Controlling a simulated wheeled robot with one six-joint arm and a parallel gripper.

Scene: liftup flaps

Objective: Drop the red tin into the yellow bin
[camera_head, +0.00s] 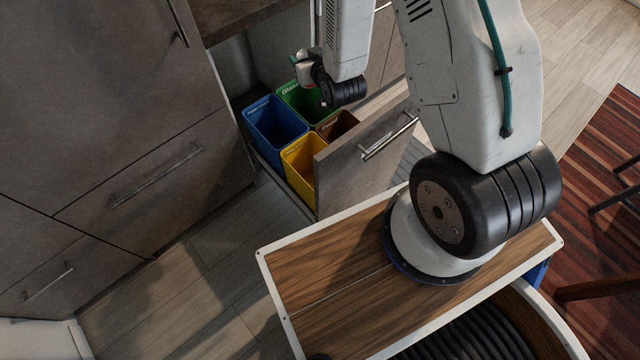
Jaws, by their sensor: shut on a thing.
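The yellow bin (300,165) stands in the pulled-out drawer, open at the top, at its front left. My gripper (304,70) is above the rear of the drawer, over the green bin (292,92) side rather than over the yellow one. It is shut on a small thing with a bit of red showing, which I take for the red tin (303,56). Most of the tin is hidden by my gripper and wrist, so its shape and tilt cannot be told.
A blue bin (272,125) stands behind left of the yellow bin, and a brown bin (338,126) stands to its right. The drawer front (365,155) with its metal handle is pulled out. Grey cabinet fronts (130,150) rise on the left.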

